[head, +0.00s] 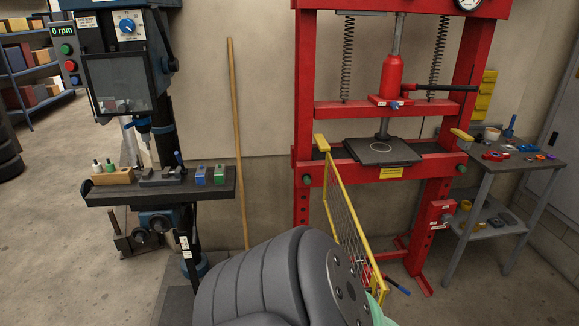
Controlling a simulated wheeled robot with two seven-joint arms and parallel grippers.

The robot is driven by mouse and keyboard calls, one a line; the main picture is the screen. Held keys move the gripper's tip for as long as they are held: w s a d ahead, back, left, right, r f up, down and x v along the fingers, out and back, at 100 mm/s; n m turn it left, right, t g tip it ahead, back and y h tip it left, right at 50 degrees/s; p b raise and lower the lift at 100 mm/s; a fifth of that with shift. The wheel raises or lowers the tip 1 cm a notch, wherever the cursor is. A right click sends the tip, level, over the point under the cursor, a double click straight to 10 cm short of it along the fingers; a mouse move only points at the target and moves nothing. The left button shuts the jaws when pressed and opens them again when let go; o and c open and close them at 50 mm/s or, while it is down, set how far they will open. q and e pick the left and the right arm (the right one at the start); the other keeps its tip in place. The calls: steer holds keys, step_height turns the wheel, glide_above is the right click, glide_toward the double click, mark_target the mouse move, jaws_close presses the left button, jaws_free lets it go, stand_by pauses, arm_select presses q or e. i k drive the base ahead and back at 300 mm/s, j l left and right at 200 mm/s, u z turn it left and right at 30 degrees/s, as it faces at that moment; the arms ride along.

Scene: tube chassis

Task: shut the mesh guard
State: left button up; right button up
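The mesh guard (347,215) is a yellow-framed wire panel at the left post of the red press (303,110). It stands open, swung out from the press front toward me. Its top rail slopes down and right in the picture, and its lower near end is partly hidden by my grey arm. The space in front of the press plate (382,152) is uncovered. A yellow block (461,135) sits on the right post. Neither of my grippers shows; one of my arm links fills the bottom middle, with a bit of pale green at its right edge.
A drill press (120,85) with a loaded table (100,196) stands at left. A wooden pole (238,140) leans on the wall. A small grey table (482,165) with tools stands right of the press. A blue-handled bar (397,286) is low near the guard.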

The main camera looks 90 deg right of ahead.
mark_target(373, 285)
steer(key=z, duration=2.1)
